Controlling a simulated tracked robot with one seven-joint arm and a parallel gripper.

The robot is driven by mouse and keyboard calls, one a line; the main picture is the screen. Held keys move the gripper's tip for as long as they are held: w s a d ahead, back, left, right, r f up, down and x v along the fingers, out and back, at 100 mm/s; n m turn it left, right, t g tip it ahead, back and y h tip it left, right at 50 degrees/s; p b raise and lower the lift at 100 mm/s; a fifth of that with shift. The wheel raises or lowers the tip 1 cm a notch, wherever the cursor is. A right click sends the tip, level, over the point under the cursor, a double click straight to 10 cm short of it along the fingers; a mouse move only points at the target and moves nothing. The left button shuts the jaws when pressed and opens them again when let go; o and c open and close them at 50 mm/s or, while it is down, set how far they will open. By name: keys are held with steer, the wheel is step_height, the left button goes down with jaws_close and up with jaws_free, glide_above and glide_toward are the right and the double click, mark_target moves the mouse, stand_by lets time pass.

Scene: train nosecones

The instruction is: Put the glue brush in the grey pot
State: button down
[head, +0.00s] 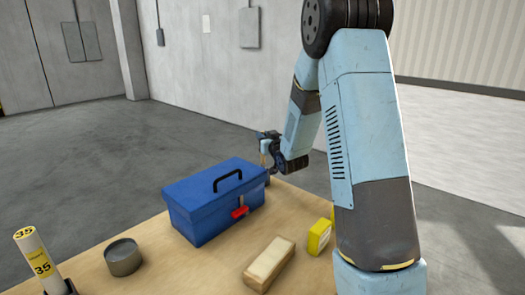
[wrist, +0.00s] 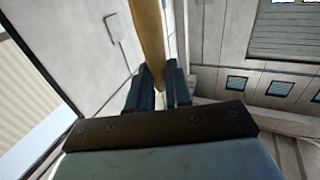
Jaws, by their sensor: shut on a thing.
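My gripper (head: 268,143) is beyond the far right corner of the blue toolbox, above the table's far end. In the wrist view my gripper (wrist: 159,82) is shut on a tan wooden handle, which I take to be the glue brush (wrist: 149,40). The handle passes between the two dark fingers; its bristles cannot be made out. The grey pot (head: 123,258) is a short, round, open tin standing upright on the table, left of the toolbox and well apart from my gripper.
The blue toolbox (head: 206,211), with a raised handle and red latch, stands between my gripper and the pot. A wooden block (head: 268,264) and a yellow item (head: 319,236) lie at right. A yellow-and-white tube (head: 37,256) stands at left. Bare table (head: 180,268) lies in front of the toolbox.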

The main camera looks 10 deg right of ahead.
steer(key=shift+f, duration=2)
steer(key=c, duration=1.1)
jaws_free()
steer(key=shift+o, duration=0.2)
steer(key=s+r+g+h, duration=0.1)
steer(key=s+r+g, duration=0.3)
steer(key=s, duration=1.1)
steer(key=s+r+m+g+h, duration=0.1)
steer(key=s+r+g, duration=0.3)
steer(key=s, duration=1.1)
steer(key=s+r+m+g+h, duration=0.1)
steer(key=s+r+g, duration=0.3)
steer(key=s, duration=1.1)
steer(key=shift+s+a+r, duration=0.25)
steer(key=shift+s+r, duration=0.1)
steer(key=shift+r, duration=0.5)
